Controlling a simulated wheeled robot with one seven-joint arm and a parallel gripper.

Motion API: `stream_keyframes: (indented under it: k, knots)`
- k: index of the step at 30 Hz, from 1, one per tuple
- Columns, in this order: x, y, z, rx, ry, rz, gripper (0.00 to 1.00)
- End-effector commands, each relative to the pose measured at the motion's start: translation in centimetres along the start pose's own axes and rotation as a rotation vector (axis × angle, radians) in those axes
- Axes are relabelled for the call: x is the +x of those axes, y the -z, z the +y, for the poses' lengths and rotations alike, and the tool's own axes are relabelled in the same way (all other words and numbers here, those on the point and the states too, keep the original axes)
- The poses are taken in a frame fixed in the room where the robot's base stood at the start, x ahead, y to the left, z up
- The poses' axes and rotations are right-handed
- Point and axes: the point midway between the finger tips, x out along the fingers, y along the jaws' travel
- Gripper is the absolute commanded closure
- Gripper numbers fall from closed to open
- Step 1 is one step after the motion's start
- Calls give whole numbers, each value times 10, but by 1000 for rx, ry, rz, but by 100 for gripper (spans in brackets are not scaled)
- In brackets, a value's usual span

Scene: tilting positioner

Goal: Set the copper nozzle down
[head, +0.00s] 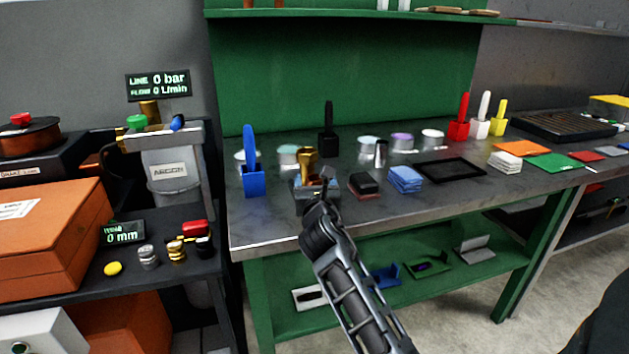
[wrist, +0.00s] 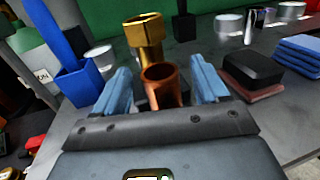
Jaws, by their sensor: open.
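The copper nozzle (wrist: 161,84) stands open end up in the wrist view, between my two fingers, with a gap on each side. Its lower end is hidden by my gripper's body. My gripper (wrist: 164,76) is open around it; in the head view the gripper (head: 325,181) is over the front of a small grey holder (head: 303,200) on the bench. There I cannot make out the copper nozzle clearly behind the gripper. A taller brass piece (wrist: 144,36) stands just beyond the copper nozzle; it also shows in the head view (head: 307,160).
A blue holder (head: 252,182) with an upright handle stands to the left. A black block (head: 364,182) on a reddish pad and blue folded cloths (head: 405,179) lie to the right. The bench's front strip (head: 380,218) is clear.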

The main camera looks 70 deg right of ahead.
Motion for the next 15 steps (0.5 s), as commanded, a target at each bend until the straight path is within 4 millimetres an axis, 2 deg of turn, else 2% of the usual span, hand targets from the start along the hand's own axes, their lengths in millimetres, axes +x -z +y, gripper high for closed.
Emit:
stream_keyframes:
  k: [9,15]
  knots:
    - [-67,2,0,-2,-3,1,27]
    - [-94,1,1,-1,-3,0,27]
